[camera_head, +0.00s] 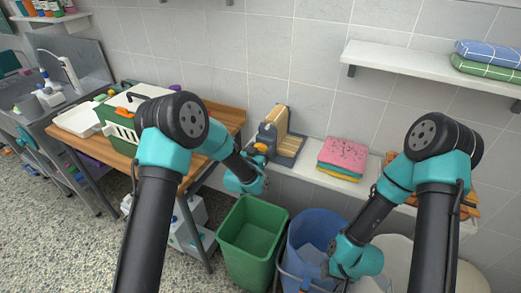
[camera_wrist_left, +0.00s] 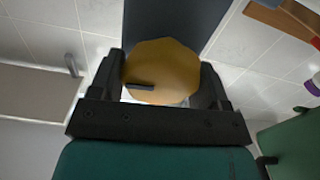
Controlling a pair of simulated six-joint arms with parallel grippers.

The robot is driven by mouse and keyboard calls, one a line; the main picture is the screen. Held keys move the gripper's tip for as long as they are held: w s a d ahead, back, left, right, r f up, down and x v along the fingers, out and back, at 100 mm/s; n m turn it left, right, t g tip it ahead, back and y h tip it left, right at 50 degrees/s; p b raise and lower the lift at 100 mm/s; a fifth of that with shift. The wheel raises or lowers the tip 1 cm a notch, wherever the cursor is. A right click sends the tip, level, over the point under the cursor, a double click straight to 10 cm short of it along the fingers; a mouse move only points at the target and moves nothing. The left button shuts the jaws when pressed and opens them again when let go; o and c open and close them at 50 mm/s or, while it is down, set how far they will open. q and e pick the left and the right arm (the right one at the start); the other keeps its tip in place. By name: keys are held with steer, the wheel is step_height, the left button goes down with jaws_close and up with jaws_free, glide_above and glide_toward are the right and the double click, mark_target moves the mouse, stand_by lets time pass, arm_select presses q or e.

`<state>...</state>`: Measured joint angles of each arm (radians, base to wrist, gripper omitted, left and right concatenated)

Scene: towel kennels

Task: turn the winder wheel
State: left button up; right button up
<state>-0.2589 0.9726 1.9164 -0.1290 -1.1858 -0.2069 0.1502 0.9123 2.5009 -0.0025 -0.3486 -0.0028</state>
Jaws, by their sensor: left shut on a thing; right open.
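In the left wrist view a tan, roughly round wheel (camera_wrist_left: 165,62) with a small dark peg (camera_wrist_left: 140,87) sits between my left fingers. My left gripper (camera_head: 259,157) is at the front left of the winder and shut on this wheel; it also shows in the left wrist view (camera_wrist_left: 160,85). In the head view the arm partly hides the contact. My right gripper (camera_head: 334,258) is open, low over the blue bin.
A green bin (camera_head: 252,240) and a blue bin (camera_head: 312,235) stand below the ledge. Folded pink, green and yellow towels (camera_head: 342,157) lie right of the winder. A wall shelf (camera_head: 400,62) holds more towels.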

arm_select(q)
steer(key=m, duration=0.6)
steer(key=shift+d, duration=0.2)
steer(key=m, duration=0.6)
steer(key=shift+s+d+f+m, duration=0.1)
steer(key=shift+f+m, duration=0.05)
steer(key=shift+m, duration=0.15)
steer(key=m, duration=0.6)
steer(key=shift+f+m, duration=0.15)
steer(key=shift+m, duration=0.15)
steer(key=m, duration=0.5)
steer(key=shift+f+m, duration=0.15)
steer(key=shift+m, duration=0.25)
steer(key=o, duration=0.9)
steer(key=shift+c, duration=0.2)
